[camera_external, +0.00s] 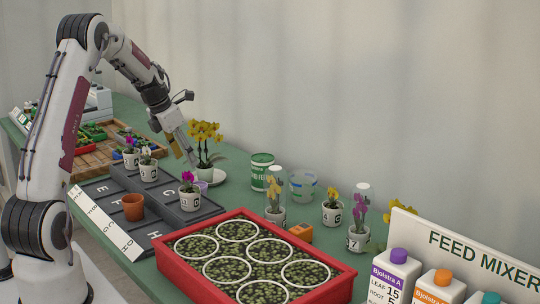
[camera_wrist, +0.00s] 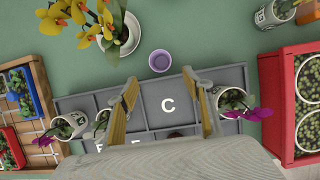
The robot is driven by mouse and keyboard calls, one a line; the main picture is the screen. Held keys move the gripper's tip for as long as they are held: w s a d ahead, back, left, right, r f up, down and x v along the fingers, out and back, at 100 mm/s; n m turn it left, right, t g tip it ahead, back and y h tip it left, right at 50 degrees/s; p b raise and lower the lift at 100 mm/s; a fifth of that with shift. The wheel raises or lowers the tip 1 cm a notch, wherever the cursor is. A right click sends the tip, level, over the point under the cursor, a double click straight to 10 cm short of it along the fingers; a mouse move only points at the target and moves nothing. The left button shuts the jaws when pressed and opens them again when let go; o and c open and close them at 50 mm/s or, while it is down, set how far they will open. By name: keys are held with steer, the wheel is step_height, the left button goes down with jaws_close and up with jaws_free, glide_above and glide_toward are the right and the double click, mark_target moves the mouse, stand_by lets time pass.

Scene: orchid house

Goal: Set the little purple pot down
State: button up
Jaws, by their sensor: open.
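The little purple pot (camera_wrist: 160,61) stands upright on the green table in the wrist view, just beyond the edge of the grey lettered tray (camera_wrist: 236,75) and right of the white orchid saucer. In the external view the pot (camera_external: 202,187) shows only partly, behind a small potted orchid. My gripper (camera_wrist: 160,76) is open, with its two tan-padded fingers wide apart over the tray and nothing between them. The pot lies ahead of the fingertips and apart from them. In the external view my gripper (camera_external: 183,150) hangs above the tray, left of the tall yellow orchid.
The yellow orchid (camera_external: 204,133) stands close to the pot. Small potted orchids (camera_external: 189,204) and a terracotta pot (camera_external: 133,207) stand on the tray. A red crate (camera_external: 345,284) is at the front. A green-and-white tin (camera_external: 262,170) and glass-covered orchids stand to the right.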

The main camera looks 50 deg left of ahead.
stand_by(0.3)
steer(key=s+d+r+m, duration=0.5)
steer(key=d+r+m, duration=0.25)
steer(key=d, duration=0.35)
steer(key=s+d+r+m, duration=0.5)
steer(key=d+r+m, duration=0.2)
steer(key=d+m, duration=0.25)
steer(key=s+d+m, duration=0.6)
steer(key=s+m, duration=0.3)
steer(key=s, duration=0.1)
steer(key=s+d+m+t, duration=0.1)
steer(key=s+d+m, duration=0.5)
steer(key=s+m, duration=0.4)
steer(key=shift+s+d+r, duration=0.2)
steer(key=shift+s+r, duration=0.15)
steer(key=shift+s, duration=0.2)
steer(key=shift+c, duration=1)
